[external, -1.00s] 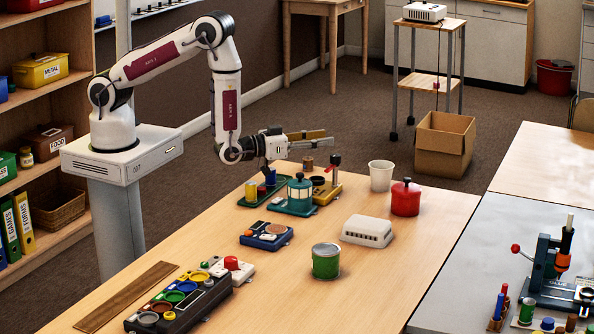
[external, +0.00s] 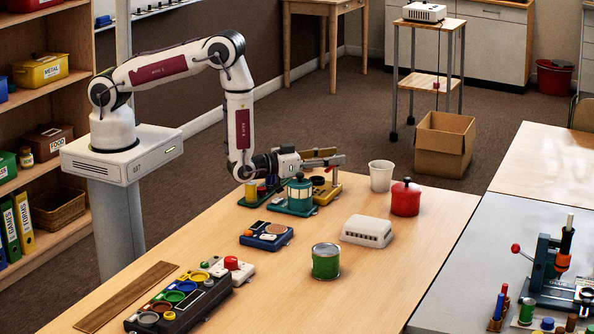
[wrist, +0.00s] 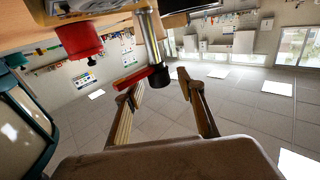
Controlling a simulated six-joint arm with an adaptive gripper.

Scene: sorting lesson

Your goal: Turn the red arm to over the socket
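The red arm (wrist: 133,78) shows in the wrist view as a short red bar reaching left from the dark end of a metal post (wrist: 150,38). My gripper (external: 338,156) is open at the top of the post. In the wrist view its fingers (wrist: 163,92) are apart, with the red bar by the left fingertip. Contact is unclear.
A teal lantern (external: 299,194) stands close left of the yellow base. A white cup (external: 381,176) and a red pot (external: 405,199) stand to the right. A white box (external: 367,231) and a green can (external: 325,261) are nearer the front. The table's right front is clear.

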